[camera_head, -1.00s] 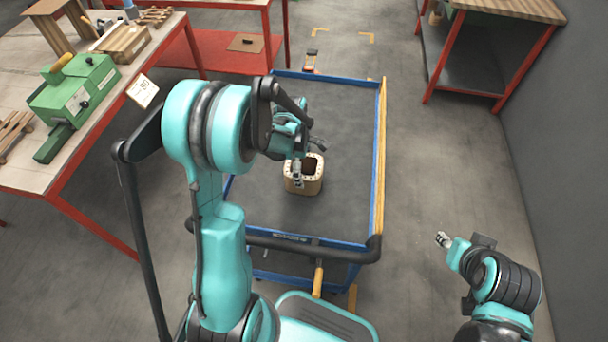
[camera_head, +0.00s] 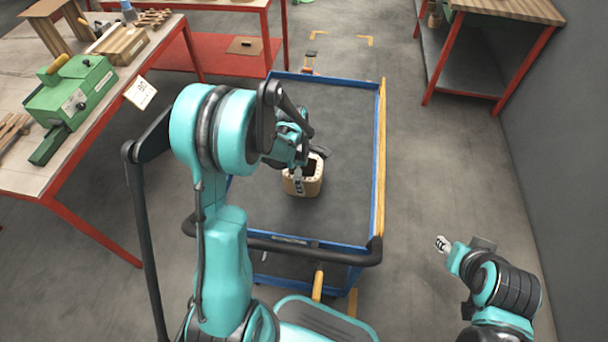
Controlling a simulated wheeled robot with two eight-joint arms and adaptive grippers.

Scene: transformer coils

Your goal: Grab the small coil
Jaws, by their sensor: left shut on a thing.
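The small coil (camera_head: 313,184) is a tan, hollow, rounded-square block with a dark opening. It stands upright on the dark top of the blue-edged cart (camera_head: 342,225). My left gripper (camera_head: 308,171) comes down on it from the upper left and is shut on its wall, with one finger showing at the near side. The far finger and part of the coil's opening are hidden by the gripper. My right gripper (camera_head: 441,243) is away from the cart at the lower right, over bare floor. Its fingertips are too small to tell if they are open.
A red-framed workbench (camera_head: 60,172) with a green machine (camera_head: 75,92) stands at the left. Another bench (camera_head: 490,60) stands at the upper right, beside a grey wall. The cart's top around the coil is clear, with a raised blue rim and a dark handle (camera_head: 310,250).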

